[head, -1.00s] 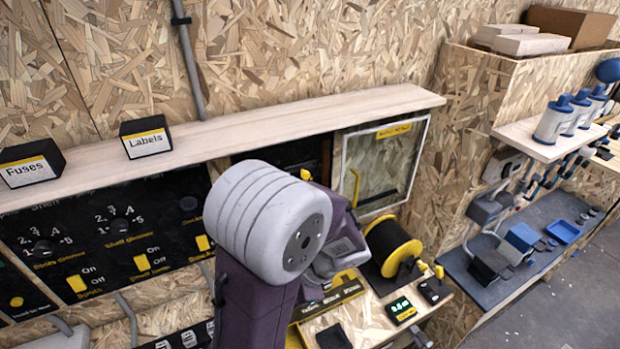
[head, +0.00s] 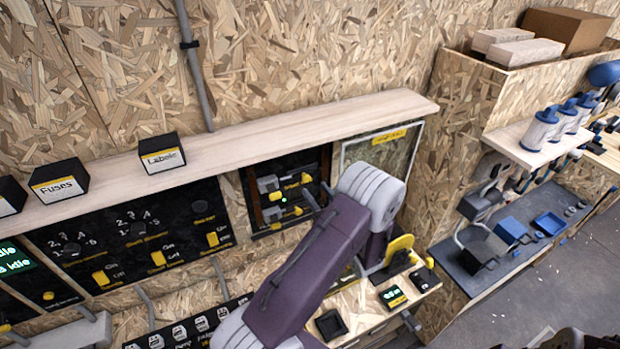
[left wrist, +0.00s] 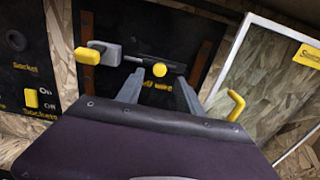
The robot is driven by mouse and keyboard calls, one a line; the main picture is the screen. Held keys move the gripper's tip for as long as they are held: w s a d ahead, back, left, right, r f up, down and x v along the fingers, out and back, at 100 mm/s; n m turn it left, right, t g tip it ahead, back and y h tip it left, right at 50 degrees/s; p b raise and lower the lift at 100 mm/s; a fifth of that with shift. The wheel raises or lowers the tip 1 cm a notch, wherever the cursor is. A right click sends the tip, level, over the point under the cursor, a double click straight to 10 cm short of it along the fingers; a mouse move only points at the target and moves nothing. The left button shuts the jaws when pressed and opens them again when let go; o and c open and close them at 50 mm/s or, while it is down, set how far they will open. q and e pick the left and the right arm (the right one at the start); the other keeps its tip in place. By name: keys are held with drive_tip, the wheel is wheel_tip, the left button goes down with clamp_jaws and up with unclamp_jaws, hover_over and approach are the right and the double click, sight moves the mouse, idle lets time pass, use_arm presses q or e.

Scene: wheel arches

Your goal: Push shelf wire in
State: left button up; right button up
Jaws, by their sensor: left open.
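A black panel (head: 258,180) under the long shelf carries the wire parts and a small green light (head: 283,200). In the left wrist view, a grey block (left wrist: 106,53) with a yellow end (left wrist: 87,56) sits at the panel's left. A dark rod with a round yellow knob (left wrist: 159,70) lies to its right, above a partly hidden label ending in "wire". My left gripper (head: 318,194) is open in front of the panel. In the left wrist view its two grey fingers (left wrist: 159,82) stand on either side of the yellow knob, holding nothing; contact cannot be told.
A framed clear door (head: 384,146) with a yellow handle (left wrist: 236,104) is right of the panel. Switch panels (head: 135,232) lie to the left. The wooden shelf (head: 250,125) overhangs above. A lower ledge holds a small green display (head: 393,296).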

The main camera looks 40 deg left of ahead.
sight(307, 179)
use_arm(q)
drive_tip(key=p+x, duration=0.1)
drive_tip(key=x, duration=0.3)
drive_tip(key=shift+w+a+r, duration=0.1)
drive_tip(key=shift+w+a, duration=0.1)
drive_tip(key=shift+a, duration=0.05)
drive_tip(key=shift+a+p, duration=0.25)
drive_tip(key=shift+p, duration=0.05)
use_arm(e)
wheel_tip(307, 179, up, 2)
drive_tip(key=shift+r, duration=0.2)
use_arm(q)
drive_tip(key=shift+d, duration=0.1)
drive_tip(key=shift+c, duration=0.3)
clamp_jaws()
